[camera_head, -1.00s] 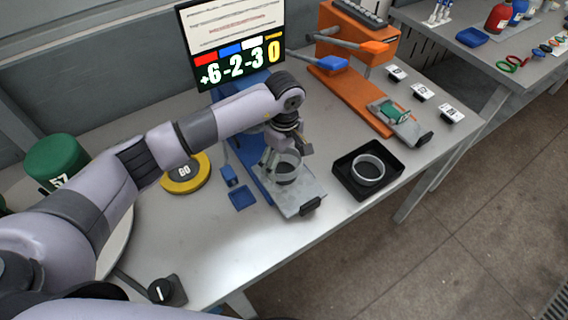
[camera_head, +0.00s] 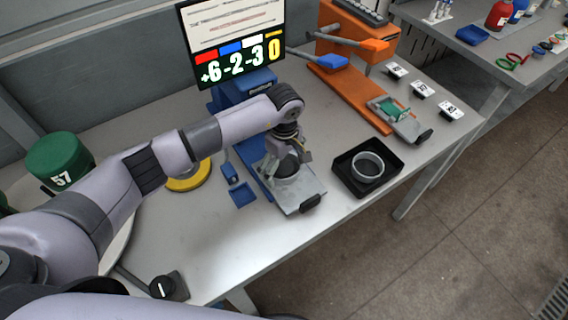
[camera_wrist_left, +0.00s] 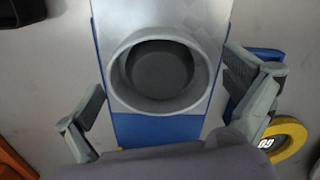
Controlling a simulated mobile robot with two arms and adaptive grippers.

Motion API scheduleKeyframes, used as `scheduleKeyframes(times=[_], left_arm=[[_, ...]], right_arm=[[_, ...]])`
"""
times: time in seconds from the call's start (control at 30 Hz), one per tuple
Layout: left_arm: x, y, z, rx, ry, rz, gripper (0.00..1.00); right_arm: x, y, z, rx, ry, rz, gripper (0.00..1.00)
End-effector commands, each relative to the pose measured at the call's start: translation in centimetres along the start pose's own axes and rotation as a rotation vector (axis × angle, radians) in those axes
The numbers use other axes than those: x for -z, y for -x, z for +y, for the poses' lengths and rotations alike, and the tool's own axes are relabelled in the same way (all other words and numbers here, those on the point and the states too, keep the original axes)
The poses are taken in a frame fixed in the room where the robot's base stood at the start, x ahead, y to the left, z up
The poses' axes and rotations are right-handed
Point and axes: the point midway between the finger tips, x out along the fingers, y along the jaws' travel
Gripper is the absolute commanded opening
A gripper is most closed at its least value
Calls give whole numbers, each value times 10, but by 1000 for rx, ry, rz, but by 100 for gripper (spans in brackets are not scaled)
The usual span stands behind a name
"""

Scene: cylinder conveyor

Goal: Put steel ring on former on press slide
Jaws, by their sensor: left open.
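A grey steel ring (camera_head: 290,179) stands upright on the press slide (camera_head: 301,194) of the blue press, under my left gripper (camera_head: 287,164). In the left wrist view the ring (camera_wrist_left: 117,75) surrounds a dark round former (camera_wrist_left: 160,68); I cannot tell how far down it sits. My left gripper (camera_wrist_left: 165,103) is open, with one finger on each side of the ring and gaps showing between. In the head view the fingers partly hide the ring and former. My right gripper is not in view.
A black tray (camera_head: 346,187) with another grey ring (camera_head: 367,178) stands right of the slide. An orange press (camera_head: 340,92) stands behind right.

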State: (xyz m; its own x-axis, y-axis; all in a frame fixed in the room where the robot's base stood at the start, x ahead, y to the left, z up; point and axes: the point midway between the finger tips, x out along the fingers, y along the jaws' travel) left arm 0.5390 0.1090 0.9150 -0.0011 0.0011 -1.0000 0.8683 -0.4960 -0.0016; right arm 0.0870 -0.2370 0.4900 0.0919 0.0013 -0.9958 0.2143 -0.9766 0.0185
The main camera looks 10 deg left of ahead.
Motion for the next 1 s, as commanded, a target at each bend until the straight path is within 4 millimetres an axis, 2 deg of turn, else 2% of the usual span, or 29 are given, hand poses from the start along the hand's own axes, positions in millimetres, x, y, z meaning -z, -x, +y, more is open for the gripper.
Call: scheduleKeyframes(times=[0.27, 0.33, 0.7, 0.83, 1.0], left_arm=[[0, 6, 0, 0, 1, 0, 100], [1, 11, 2, -5, 0, 2, 100], [1, 87, 2, -6, 0, 3, 100], [1, 107, 1, -3, 0, 2, 100], [0, 121, 0, -1, 1, 1, 100]], right_arm=[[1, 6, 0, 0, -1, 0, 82], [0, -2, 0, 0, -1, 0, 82], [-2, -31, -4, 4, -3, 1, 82], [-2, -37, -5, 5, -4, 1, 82], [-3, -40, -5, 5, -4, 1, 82]])
